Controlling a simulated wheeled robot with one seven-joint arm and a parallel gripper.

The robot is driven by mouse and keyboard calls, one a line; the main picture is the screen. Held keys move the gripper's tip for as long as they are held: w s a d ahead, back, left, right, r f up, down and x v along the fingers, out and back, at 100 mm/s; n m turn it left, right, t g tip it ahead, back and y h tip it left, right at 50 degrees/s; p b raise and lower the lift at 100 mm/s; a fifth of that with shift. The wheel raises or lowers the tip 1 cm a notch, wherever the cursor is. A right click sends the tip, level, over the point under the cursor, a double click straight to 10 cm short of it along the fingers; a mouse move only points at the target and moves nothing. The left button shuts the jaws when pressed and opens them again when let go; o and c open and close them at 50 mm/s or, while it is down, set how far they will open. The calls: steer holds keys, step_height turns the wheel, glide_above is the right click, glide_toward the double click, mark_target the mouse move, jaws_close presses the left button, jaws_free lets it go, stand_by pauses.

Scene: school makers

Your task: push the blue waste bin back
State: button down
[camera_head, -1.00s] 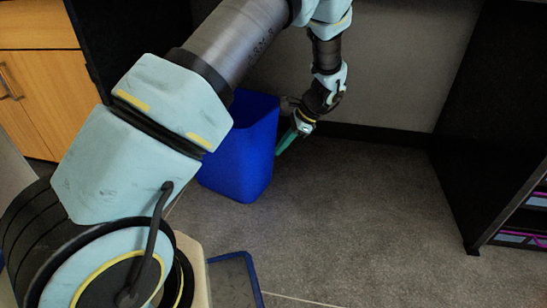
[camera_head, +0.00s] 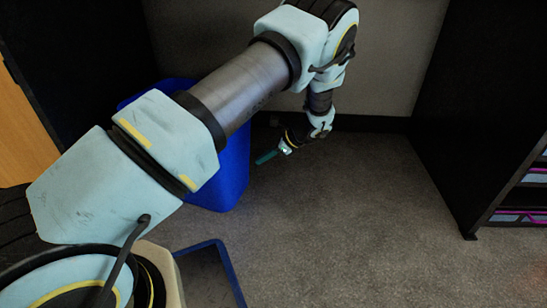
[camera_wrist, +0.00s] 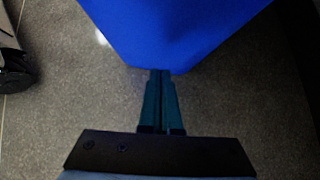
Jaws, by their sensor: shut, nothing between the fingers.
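The blue waste bin (camera_head: 229,172) stands on the grey floor near the back wall, partly hidden behind my arm in the head view. My gripper (camera_head: 264,158) is just right of the bin, low over the floor, with its teal fingers pointing left toward it. In the wrist view the bin (camera_wrist: 180,30) fills the top middle. The shut, empty fingers (camera_wrist: 159,74) reach its near lower edge; I cannot tell whether they touch it.
A black shelf unit (camera_head: 450,130) with trays stands at the right. A dark cabinet (camera_head: 85,60) stands at the left behind the bin. A blue-edged flat object (camera_head: 232,270) lies at the front. The floor (camera_head: 350,210) between the bin and the shelf is clear.

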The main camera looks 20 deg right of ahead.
mark_target(242, 154)
steer(key=w+a, duration=0.1)
steer(key=a+b, duration=0.1)
steer(key=w+a+b, duration=0.1)
steer(key=shift+w+a+f, duration=0.25)
steer(key=shift+w, duration=0.1)
steer(key=shift+w+a+r, duration=0.15)
steer(key=shift+a, duration=0.05)
steer(key=w+a+p, duration=0.1)
steer(key=a+p, duration=0.1)
steer(key=shift+w+a+r+p, duration=0.1)
steer(key=shift+w+a+p, duration=0.1)
steer(key=shift+w+p, duration=0.2)
steer(key=shift+w+a, duration=0.1)
steer(key=shift+f, duration=0.2)
